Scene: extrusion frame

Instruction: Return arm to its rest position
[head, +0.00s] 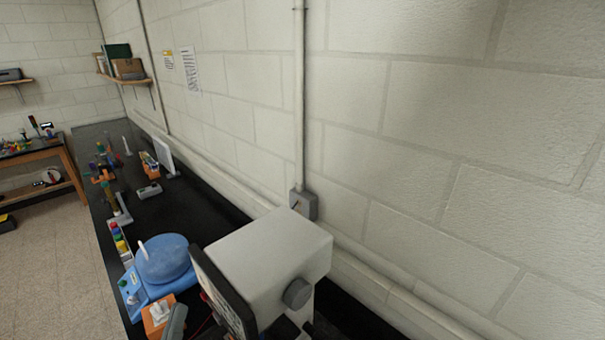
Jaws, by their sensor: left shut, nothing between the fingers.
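I cannot make out either of my grippers or an arm for certain in the head view. A dark shape (285,329) shows at the bottom edge below a white boxy instrument, but I cannot tell what it is. No extrusion frame can be made out.
The white instrument (268,252) stands close at the bottom middle of a black bench (200,210) along a white block wall (440,150). Left of it are a blue device (162,262) and an orange box (157,318). Several small items stand farther back. Floor (45,270) is open at left.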

